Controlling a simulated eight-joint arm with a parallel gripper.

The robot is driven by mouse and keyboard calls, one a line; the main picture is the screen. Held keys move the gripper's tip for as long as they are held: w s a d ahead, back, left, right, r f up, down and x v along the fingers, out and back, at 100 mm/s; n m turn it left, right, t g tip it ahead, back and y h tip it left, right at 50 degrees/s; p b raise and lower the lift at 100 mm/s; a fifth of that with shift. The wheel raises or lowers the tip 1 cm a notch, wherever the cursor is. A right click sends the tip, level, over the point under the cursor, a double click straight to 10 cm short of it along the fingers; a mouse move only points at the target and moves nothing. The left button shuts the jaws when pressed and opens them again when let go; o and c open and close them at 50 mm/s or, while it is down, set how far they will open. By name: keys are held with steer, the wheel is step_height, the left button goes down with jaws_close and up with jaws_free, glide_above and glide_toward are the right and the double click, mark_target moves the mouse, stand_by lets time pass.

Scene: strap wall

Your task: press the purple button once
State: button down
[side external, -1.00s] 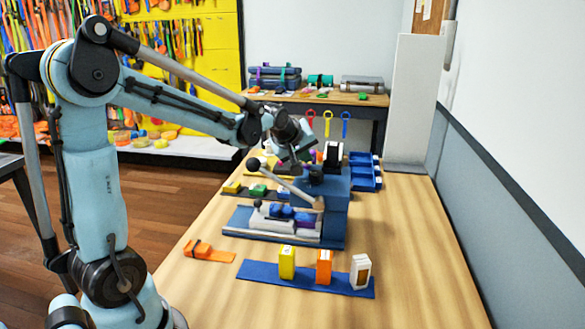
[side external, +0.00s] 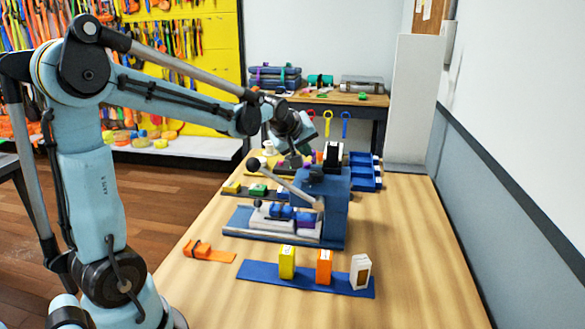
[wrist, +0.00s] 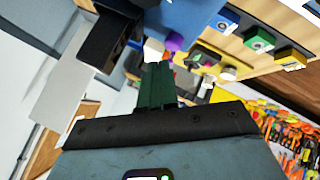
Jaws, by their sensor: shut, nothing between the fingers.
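In the wrist view a purple rounded piece (wrist: 174,42), which looks like the purple button, sits beside a blue block, just beyond my fingertips. My gripper (wrist: 156,68) shows there as dark green fingers held together, with nothing between them. The fingertips appear apart from the purple piece; the exact gap is unclear. In the side view my gripper (side external: 297,150) is above the back of the blue lever machine (side external: 322,200), and its tips are hard to make out.
The machine's lever (side external: 280,178) with a black knob slants up to the left. A blue mat (side external: 260,272) with yellow, orange and white blocks lies in front. An orange strap piece (side external: 208,252) lies at left. Blue bins (side external: 364,172) stand behind right. The right table side is clear.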

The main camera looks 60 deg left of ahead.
steer(key=shift+r, duration=2.5)
steer(key=shift+s+d, duration=0.1)
steer(key=s+d+f+m+h, duration=0.2)
steer(key=s+d+f+m, duration=0.2)
steer(key=s+d+m, duration=0.3)
steer(key=s+d+f+m+g+h, duration=0.1)
steer(key=s+d+f+m+h, duration=0.1)
steer(key=s+d+f+m, duration=0.3)
steer(key=s+d+m, duration=0.2)
steer(key=s+d, duration=0.2)
steer(key=d, duration=0.2)
steer(key=shift+s+d, duration=0.2)
steer(key=shift+s, duration=0.15)
steer(key=c, duration=1.8)
jaws_free()
